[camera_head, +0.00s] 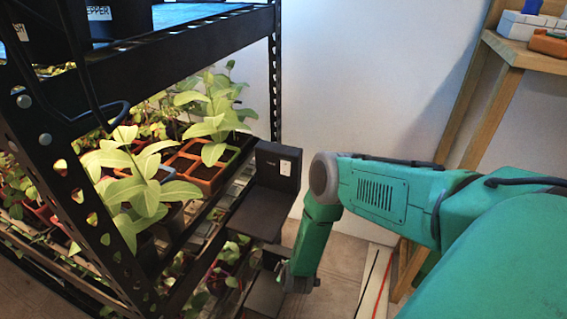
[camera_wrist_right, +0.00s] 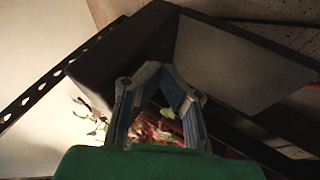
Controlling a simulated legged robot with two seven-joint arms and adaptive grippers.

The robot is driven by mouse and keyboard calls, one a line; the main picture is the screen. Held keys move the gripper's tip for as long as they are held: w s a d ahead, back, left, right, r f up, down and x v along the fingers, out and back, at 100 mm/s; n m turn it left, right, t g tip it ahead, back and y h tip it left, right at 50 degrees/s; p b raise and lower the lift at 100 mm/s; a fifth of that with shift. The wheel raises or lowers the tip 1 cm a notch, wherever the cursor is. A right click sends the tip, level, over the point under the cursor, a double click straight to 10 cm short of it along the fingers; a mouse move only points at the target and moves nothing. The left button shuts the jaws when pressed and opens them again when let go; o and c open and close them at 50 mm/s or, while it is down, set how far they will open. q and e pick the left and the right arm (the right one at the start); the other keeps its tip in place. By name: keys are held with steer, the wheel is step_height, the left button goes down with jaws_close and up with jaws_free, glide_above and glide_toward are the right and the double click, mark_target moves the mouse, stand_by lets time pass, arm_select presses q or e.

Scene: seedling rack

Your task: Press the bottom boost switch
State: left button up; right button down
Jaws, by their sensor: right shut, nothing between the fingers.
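The upper black box (camera_head: 277,170) on the rack's right post carries a small white switch (camera_head: 285,168) on its face. A lower black box (camera_head: 263,296) sits below it, partly behind my right gripper (camera_head: 284,276); any switch on it is hidden. My right gripper reaches down beside this lower box; I cannot tell whether it touches. In the right wrist view my gripper (camera_wrist_right: 166,82) has its fingertips together, empty, in front of a dark box-like surface (camera_wrist_right: 125,52). No switch can be made out there. My left gripper is not in view.
The black metal rack (camera_head: 205,42) with seedlings (camera_head: 140,185) in orange pots (camera_head: 205,178) fills the left. A wooden shelf (camera_head: 497,95) stands at the right behind my arm. Bare wall and some floor (camera_head: 340,265) lie between them.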

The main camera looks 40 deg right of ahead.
steer(key=shift+d, duration=0.25)
steer(key=shift+r, duration=0.1)
steer(key=shift+w+r, duration=0.1)
steer(key=shift+r+p, duration=0.7)
steer(key=shift+r, duration=0.15)
